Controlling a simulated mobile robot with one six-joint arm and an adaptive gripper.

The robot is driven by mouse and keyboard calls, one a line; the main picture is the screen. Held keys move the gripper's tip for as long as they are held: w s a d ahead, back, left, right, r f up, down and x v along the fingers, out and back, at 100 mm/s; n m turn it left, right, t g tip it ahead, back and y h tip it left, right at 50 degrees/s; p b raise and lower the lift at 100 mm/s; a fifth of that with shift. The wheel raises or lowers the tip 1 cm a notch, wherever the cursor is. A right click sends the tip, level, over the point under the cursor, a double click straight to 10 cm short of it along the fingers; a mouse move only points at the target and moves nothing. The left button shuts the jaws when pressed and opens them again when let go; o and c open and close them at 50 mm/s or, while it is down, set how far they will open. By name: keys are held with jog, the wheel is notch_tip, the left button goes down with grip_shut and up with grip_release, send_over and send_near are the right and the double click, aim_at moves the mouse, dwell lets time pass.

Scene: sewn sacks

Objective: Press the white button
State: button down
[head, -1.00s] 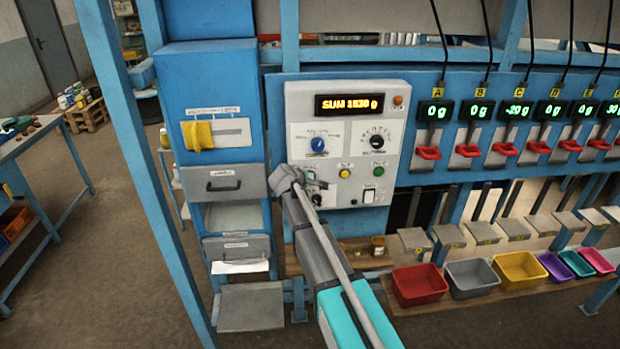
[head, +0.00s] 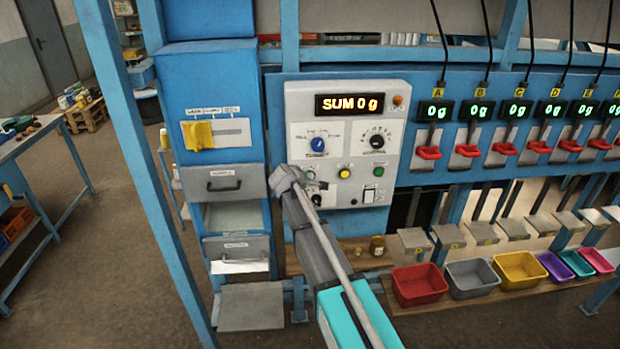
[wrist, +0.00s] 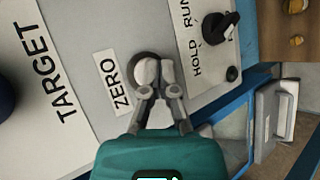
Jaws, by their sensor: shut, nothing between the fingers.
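My gripper (head: 320,184) is shut and empty, its fingertips at the lower left of the grey control panel (head: 396,150). In the wrist view the closed fingertips (wrist: 158,72) sit over a round dark ring (wrist: 138,57) beside the ZERO label (wrist: 114,82). The fingertips look touching or very close to the panel there. The panel display (head: 350,103) reads SUM 0 g.
The panel also carries a blue knob (head: 318,145), a black knob (head: 377,141), yellow (head: 344,173) and green (head: 378,171) buttons and a HOLD/RUN switch (wrist: 220,28). Coloured bins (head: 419,285) sit lower right.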

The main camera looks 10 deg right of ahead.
jog(key=shift+s, duration=0.65)
jog(key=shift+s, duration=2.5)
jog(key=s+d+f+m+g+y+b, duration=0.3)
jog(key=s+f+m+b, duration=0.3)
jog(key=s+f, duration=0.5)
jog(key=s+d+f+m+g+y+b, duration=0.3)
jog(key=s+f+m+g+b, duration=0.3)
jog(key=s, duration=1.3)
notch_tip(320, 180, down, 7)
jog(key=d+b, duration=0.1)
jog(key=b, duration=0.2)
jog(key=shift+s+r+m+g, duration=0.15)
jog(key=shift+r+m+g, duration=0.05)
jog(key=shift+m+g, duration=0.1)
jog(key=c, duration=1.4)
grip_release()
jog(key=shift+d, duration=0.1)
